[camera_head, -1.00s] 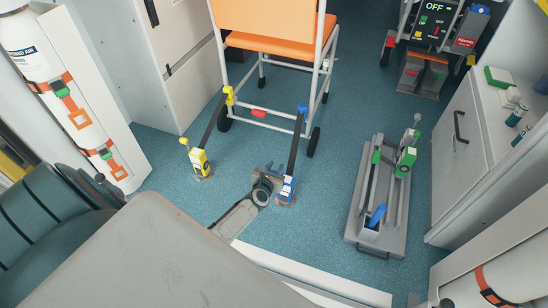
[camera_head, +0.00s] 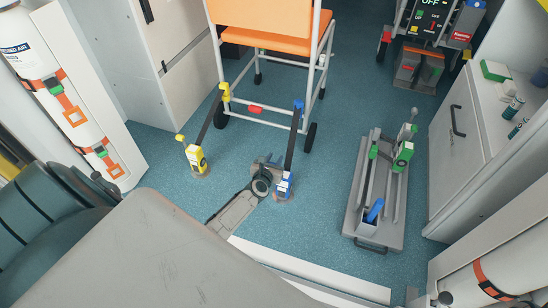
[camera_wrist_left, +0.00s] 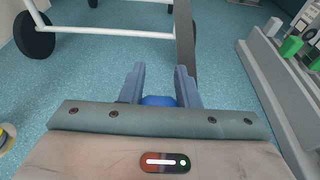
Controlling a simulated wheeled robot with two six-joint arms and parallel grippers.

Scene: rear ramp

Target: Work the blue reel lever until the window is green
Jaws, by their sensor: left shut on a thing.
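The blue reel (camera_head: 284,187) stands on the floor, with a dark strap (camera_head: 291,142) running up from it to the wheeled chair. My left gripper (camera_head: 270,166) is low beside the reel, on its left. In the left wrist view its two grey fingers (camera_wrist_left: 160,80) are on either side of a blue part (camera_wrist_left: 158,100), which I take to be the blue reel lever. The gripper is shut on it. The reel's window is too small or hidden, so its colour cannot be told. My right gripper is not in view.
The orange chair (camera_head: 258,47) stands behind, its other strap running to a yellow reel (camera_head: 196,158). A grey tray with green-handled parts (camera_head: 352,232) lies to the right. Blue-green floor (camera_head: 320,190) is free between reel and tray. A white sill (camera_head: 300,275) crosses the front.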

